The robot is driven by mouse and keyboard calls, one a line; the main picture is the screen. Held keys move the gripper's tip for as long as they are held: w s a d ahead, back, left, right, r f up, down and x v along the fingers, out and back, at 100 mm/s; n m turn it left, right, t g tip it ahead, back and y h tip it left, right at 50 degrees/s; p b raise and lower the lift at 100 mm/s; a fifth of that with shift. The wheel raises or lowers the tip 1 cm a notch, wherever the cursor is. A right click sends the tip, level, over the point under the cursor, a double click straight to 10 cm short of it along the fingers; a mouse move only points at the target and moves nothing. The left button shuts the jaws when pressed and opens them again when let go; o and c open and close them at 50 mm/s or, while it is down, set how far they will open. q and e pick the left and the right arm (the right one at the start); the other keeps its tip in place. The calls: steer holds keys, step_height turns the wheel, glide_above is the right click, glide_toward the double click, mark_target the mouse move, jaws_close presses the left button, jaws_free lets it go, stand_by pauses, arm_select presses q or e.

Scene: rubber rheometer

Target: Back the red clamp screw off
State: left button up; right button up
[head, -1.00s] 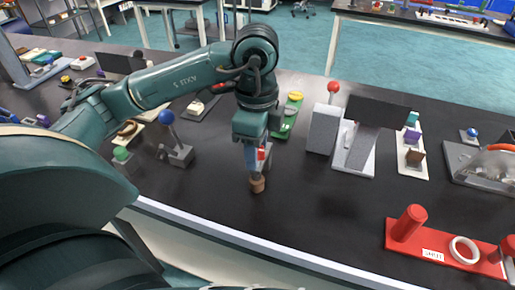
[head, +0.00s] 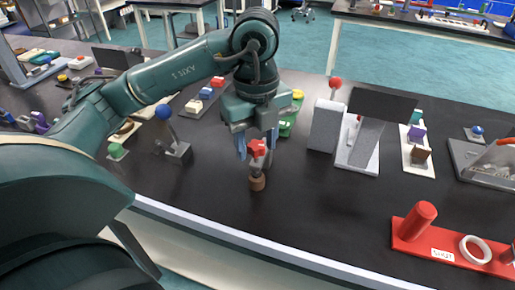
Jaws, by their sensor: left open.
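The red clamp screw (head: 257,148) is a red star-shaped knob on top of a small grey clamp (head: 257,168) with a brown round base (head: 257,184). It stands on the black bench near the front edge. My left gripper (head: 257,146) points down over the knob, with its fingers apart on either side of it. I cannot tell whether the fingers touch the knob. My right gripper is not in view.
A blue-knobbed lever (head: 178,148) and a green knob (head: 117,151) stand to the left. A grey block with a red-ball lever (head: 326,124) stands to the right. A red board (head: 443,255) holds a red cylinder (head: 418,219) and white ring (head: 475,248). The bench between is clear.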

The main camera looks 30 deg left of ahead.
arm_select(q)
steer(key=m+b, duration=0.1)
steer(key=m, duration=0.1)
steer(key=shift+f+m, duration=0.1)
steer(key=shift+m, duration=1.4)
steer(key=shift+m+b, duration=0.4)
steer(key=shift+m, duration=1.9)
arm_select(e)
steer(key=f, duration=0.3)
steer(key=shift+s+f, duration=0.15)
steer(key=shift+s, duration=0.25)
arm_select(q)
steer(key=c, duration=0.8)
steer(key=n, duration=0.2)
steer(key=shift+r+n+p, duration=0.25)
steer(key=shift+n+p, duration=0.1)
steer(key=shift+n, duration=0.05)
steer(key=shift+c, duration=0.2)
steer(key=shift+f+n, duration=0.1)
steer(key=shift+n, duration=0.9)
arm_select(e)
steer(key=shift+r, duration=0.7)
